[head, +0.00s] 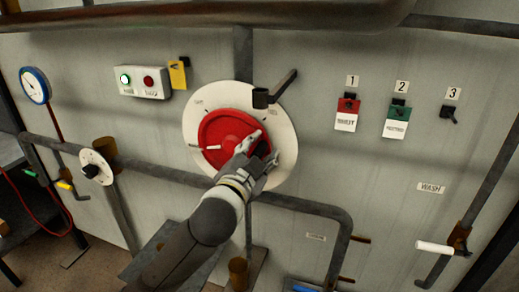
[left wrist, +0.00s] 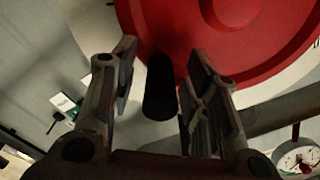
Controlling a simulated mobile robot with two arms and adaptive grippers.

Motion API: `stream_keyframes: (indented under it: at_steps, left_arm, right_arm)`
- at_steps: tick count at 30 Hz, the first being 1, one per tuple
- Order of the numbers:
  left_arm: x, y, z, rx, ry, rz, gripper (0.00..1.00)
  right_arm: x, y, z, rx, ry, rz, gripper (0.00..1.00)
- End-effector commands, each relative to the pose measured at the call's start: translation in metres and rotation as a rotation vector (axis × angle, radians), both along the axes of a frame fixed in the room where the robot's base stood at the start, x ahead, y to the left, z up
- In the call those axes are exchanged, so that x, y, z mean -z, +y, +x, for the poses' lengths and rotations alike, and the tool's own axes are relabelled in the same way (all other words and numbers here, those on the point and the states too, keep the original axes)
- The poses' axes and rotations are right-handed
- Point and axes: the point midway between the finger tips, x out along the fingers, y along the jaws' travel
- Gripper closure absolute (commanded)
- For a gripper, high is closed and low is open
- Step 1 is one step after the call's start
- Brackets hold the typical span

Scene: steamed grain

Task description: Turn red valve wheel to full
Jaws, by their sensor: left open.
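The red valve wheel (head: 218,128) is mounted on a round white dial plate (head: 199,101) on the grey wall. A white mark on the wheel points left. My left gripper (head: 258,147) is at the wheel's lower right edge in the head view and hides part of it. In the left wrist view, the red wheel (left wrist: 235,35) fills the top. A dark knob (left wrist: 160,90) stands between the open fingers of my left gripper (left wrist: 164,58), with a gap on both sides. The small print on the dial is too small to read. My right gripper is not in view.
A grey pipe (head: 316,207) runs below the wheel, and a dark lever (head: 283,86) sticks out at its upper right. A box with green and red lights (head: 141,82), a gauge (head: 34,85) and a small white dial (head: 96,167) are left.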

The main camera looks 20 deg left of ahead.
Motion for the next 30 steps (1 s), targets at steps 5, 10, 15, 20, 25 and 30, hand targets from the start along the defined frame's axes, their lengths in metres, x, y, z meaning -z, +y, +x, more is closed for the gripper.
stream_keyframes:
  at_steps: [5,10,15,20,25,30]
  left_arm:
    - [0.0002,-0.0001,0.0002,0.000,0.000,0.000,0.58]
    - [0.0003,0.0000,0.0000,0.000,0.000,0.000,0.74]
    - [0.0004,0.0001,-0.0001,0.000,0.000,0.000,0.96]
    - [0.0004,0.0001,-0.0001,0.000,0.000,0.000,1.00]
    - [-0.0001,0.0000,0.0009,-0.001,0.001,-0.002,1.00]
    - [-0.0020,0.0002,0.0075,-0.001,0.001,-0.022,1.00]
  right_arm:
    - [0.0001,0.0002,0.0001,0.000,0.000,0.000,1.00]
    - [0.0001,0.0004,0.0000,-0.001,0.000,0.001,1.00]
    - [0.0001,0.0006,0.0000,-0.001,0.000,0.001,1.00]
    - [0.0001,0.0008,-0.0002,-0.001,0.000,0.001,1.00]
    - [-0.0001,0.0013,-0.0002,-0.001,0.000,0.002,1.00]
    - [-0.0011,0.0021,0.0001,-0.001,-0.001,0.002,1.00]
